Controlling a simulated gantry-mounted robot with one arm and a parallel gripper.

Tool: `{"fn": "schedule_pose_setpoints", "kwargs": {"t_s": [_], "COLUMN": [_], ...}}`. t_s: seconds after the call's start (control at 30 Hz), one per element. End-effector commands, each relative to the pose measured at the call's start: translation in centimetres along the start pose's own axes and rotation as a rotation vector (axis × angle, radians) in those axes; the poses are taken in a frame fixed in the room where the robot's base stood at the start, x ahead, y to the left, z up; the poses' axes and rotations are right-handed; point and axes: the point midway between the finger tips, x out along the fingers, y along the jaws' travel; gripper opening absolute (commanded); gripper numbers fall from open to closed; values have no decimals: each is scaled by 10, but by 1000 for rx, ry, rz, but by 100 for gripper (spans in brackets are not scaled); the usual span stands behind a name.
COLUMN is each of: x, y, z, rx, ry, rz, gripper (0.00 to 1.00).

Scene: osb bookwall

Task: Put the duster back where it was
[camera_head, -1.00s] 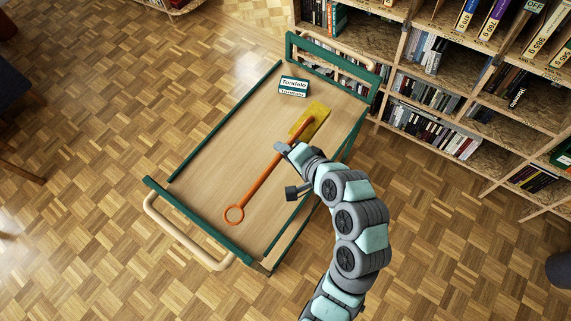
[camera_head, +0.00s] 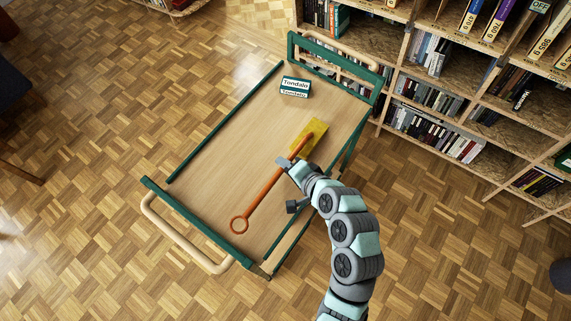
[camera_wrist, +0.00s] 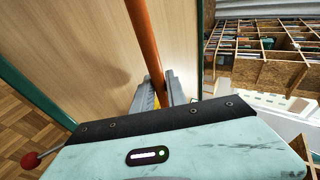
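The duster has a long orange handle (camera_head: 262,197) with a ring at its near end and a yellow head (camera_head: 314,137) at its far end. It is over the wooden top of the green-framed trolley (camera_head: 212,155), its head near the right edge. My gripper (camera_head: 284,164) is at the handle, a little below the head. In the wrist view the handle (camera_wrist: 146,45) runs between the fingers (camera_wrist: 159,93), which are closed on it. Only a sliver of the yellow head shows there, between the fingers. I cannot tell the duster's exact height above the top.
A white and green "Tondalo" box (camera_head: 295,87) is on the trolley's far end. A tall bookshelf (camera_head: 480,100) with books and binders stands at the right, beyond the trolley. The trolley's left and middle top is clear. Open parquet floor (camera_head: 90,110) lies to the left.

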Motion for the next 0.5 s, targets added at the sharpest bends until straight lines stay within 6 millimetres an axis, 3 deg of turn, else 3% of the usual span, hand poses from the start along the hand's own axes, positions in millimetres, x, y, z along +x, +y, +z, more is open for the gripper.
{"fn": "schedule_pose_setpoints", "kwargs": {"t_s": [0.23, 0.5], "x": [0, -1], "y": [0, -1], "z": [0, 0], "rx": [0, 0], "ry": [0, 0], "rz": [0, 1], "gripper": [38, 38]}}
